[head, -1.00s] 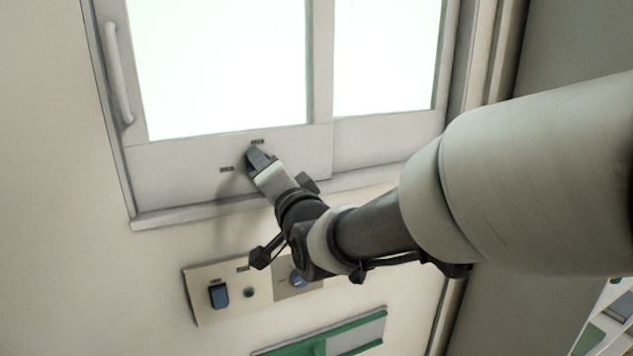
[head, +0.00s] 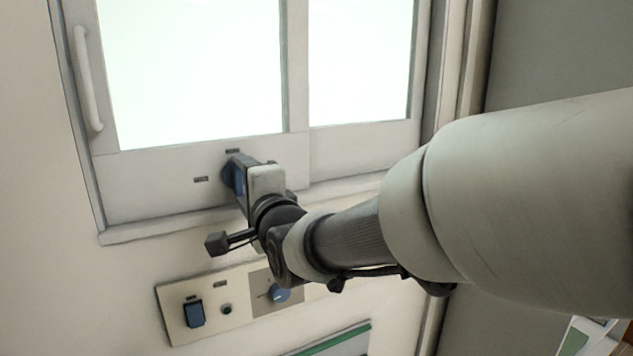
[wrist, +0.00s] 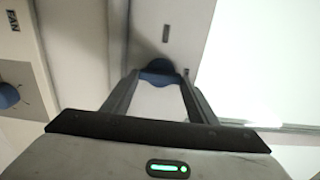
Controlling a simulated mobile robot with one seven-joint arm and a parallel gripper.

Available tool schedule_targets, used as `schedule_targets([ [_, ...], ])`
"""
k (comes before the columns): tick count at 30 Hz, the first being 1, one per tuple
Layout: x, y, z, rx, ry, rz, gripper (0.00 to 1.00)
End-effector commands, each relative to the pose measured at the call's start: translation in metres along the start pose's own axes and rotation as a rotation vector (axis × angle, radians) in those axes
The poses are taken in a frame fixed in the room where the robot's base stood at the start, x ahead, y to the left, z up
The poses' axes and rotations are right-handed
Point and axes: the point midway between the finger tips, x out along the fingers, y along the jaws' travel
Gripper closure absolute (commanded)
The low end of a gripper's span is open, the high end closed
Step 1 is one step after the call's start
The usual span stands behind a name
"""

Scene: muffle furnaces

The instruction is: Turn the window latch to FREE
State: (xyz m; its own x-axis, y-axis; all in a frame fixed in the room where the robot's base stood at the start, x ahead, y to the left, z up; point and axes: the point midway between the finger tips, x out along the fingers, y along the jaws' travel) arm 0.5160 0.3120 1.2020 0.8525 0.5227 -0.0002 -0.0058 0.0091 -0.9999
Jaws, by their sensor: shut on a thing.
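The window latch is a blue knob (head: 230,174) on the lower rail of the window frame (head: 150,180), with a small dark label above it and another to its left; the labels are too small to read. My gripper (head: 236,178) reaches it from the lower right and covers part of it in the head view. In the wrist view the blue latch (wrist: 158,70) sits between the tips of my gripper (wrist: 157,78), which is shut on it. The latch's exact angle is hard to tell.
Below the window is a beige panel (head: 240,309) with a blue rocker switch (head: 194,313) and a blue dial (head: 280,293). A white vertical handle (head: 88,80) is on the window's left side. A green-edged board (head: 335,345) is lower down.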

Motion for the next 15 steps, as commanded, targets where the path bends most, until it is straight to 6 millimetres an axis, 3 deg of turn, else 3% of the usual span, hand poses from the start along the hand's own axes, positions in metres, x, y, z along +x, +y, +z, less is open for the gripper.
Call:
schedule_targets([
  [11,0.0000,0.0002,0.0007,0.007,-0.001,0.001,0.69],
  [12,0.0000,0.0002,0.0007,0.007,-0.001,0.001,0.42],
  [15,0.0000,0.0002,0.0006,0.006,-0.001,0.000,0.28],
])
